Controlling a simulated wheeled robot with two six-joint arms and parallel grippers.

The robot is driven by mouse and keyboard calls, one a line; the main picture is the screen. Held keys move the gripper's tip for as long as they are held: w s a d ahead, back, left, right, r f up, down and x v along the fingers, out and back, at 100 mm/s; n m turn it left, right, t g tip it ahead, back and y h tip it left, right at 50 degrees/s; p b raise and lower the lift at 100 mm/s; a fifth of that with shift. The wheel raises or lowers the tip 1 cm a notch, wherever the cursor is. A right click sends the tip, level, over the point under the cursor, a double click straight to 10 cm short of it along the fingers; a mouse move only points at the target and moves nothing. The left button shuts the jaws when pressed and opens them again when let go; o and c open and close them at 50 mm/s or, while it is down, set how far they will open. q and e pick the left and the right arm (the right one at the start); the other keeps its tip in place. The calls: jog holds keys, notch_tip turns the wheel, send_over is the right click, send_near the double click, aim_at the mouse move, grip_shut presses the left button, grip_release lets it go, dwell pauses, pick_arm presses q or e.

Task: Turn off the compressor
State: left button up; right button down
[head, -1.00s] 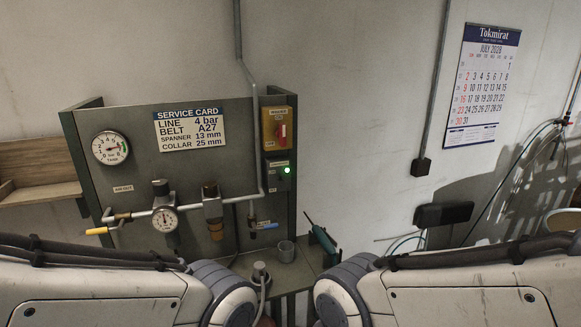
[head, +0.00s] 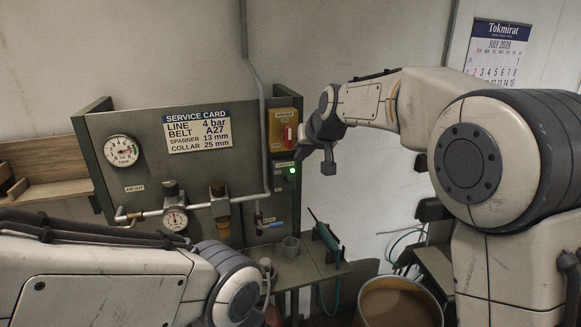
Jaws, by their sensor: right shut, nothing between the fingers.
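A yellow switch box (head: 277,122) with a red handle (head: 288,134) is fixed to the right side of the grey-green panel (head: 150,160). The handle looks upright. Below it is a small dark control box (head: 279,172) with a lit green lamp (head: 292,170). Its small label is too small to read. My right gripper (head: 301,152) is shut and empty, just right of the red handle and above the green lamp. I cannot tell whether it touches either. My left gripper is out of view; only my left arm shows at lower left.
A round bin (head: 398,303) stands at lower right.

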aim_at(288, 179)
jog(key=shift+w, duration=0.1)
jog(key=p+x, duration=0.4)
jog(key=x, duration=0.4)
jog(key=shift+w+a+f, duration=0.2)
jog(key=shift+f, duration=0.1)
jog(key=shift+w+a+f, duration=0.1)
jog(key=shift+w+f, duration=0.25)
jog(key=shift+f, duration=0.05)
